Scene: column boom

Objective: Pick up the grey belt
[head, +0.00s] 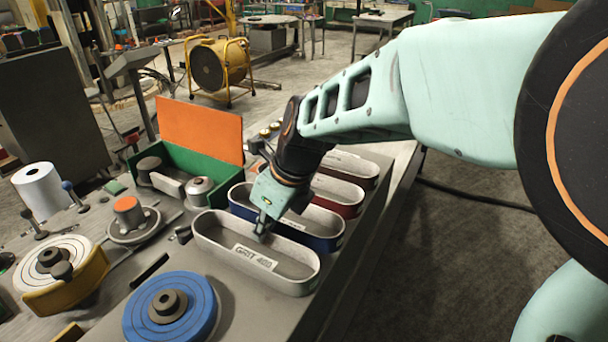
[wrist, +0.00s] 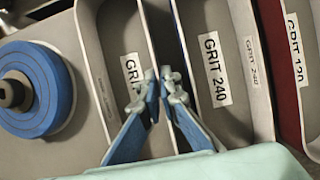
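The grey belt (head: 221,247) is a long oval loop standing on edge on the bench, with a "GRIT 400" label inside. My gripper (head: 263,234) points down at its far long wall. In the wrist view the grey belt (wrist: 92,62) is on the left, its label partly covered by a finger. My gripper (wrist: 161,84) has its fingertips close together, one on each side of the belt's right wall, with the wall pinched in the narrow gap. The belt still rests on the bench.
A blue belt (head: 322,243) labelled "GRIT 240" stands right beside the grey one, with red belts (head: 340,202) behind. A blue disc (head: 170,306) lies in front. A green box (head: 178,200) with a raised orange lid stands to the left. The bench edge is at right.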

